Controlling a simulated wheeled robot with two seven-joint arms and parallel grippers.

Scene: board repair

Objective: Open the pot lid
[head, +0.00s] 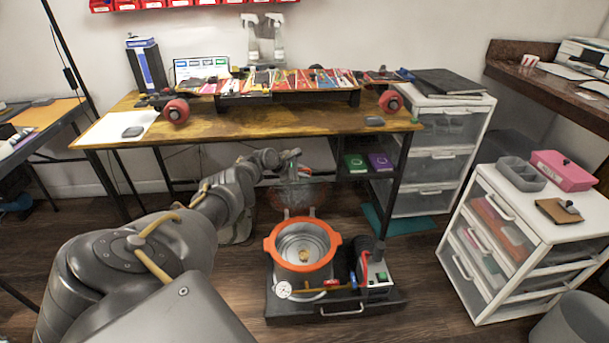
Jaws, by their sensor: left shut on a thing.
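The pot (303,268) has an orange rim and a metal inside, and stands on a dark base on the floor in front of the workbench. Its top is uncovered, and a small yellowish thing lies inside at the bottom. My left gripper (290,163) is beyond the pot, in front of the bench's underside. It is shut on what looks like the see-through lid (298,194), which hangs above and behind the pot, apart from its rim. The lid's edges and the fingertips are hard to make out. My right gripper is not in view.
The pot's base carries a gauge (283,290), a red valve and a small control box (376,274). The wooden workbench (250,122), with a skateboard on it, stands behind. White drawer units (541,235) stand at right. Floor is free between pot and drawers.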

